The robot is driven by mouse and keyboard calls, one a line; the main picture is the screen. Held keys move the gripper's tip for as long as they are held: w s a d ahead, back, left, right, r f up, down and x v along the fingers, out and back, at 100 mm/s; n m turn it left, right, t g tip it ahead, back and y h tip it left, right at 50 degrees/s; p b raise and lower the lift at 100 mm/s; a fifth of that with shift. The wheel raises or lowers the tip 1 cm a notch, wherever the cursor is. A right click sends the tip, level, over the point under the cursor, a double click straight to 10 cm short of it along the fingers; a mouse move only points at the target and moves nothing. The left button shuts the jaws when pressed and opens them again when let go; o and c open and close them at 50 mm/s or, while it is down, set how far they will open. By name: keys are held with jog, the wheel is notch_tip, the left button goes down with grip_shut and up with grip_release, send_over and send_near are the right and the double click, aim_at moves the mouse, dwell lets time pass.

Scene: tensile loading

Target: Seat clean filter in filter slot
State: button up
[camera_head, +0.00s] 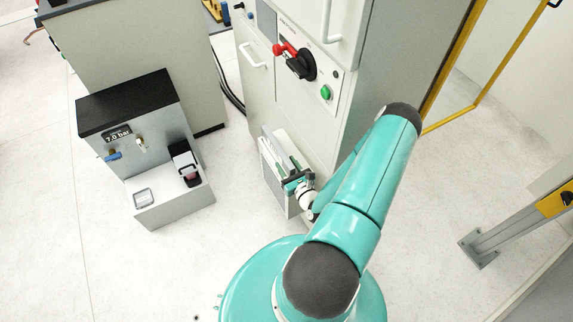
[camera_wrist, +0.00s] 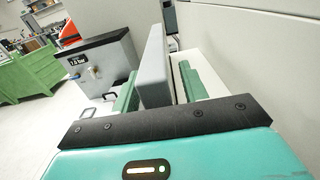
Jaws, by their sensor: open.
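A grey flat panel, which looks like the filter (camera_wrist: 154,62), stands upright between my fingers in the wrist view. In the head view the filter (camera_head: 281,157) rises out of the top of a white housing (camera_head: 274,188) on the cabinet's front; I take this as the filter slot. My gripper (camera_head: 297,183) is at the housing's top, with its fingers on either side of the panel in the wrist view (camera_wrist: 158,78). It is open, with a gap at the right finger; contact on the left is unclear. The filter's lower edge is hidden, so its depth cannot be told.
The tall cabinet (camera_head: 300,95) with a red-handled switch (camera_head: 293,58) rises right behind the housing. A grey test unit reading 7.0 bar (camera_head: 140,150) stands to the left. Floor between them is clear. A yellow frame (camera_head: 490,95) and a grey post (camera_head: 510,230) are at the right.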

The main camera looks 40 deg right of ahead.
jog(key=v, duration=1.1)
jog(key=shift+s, duration=0.15)
jog(key=shift+a, duration=0.2)
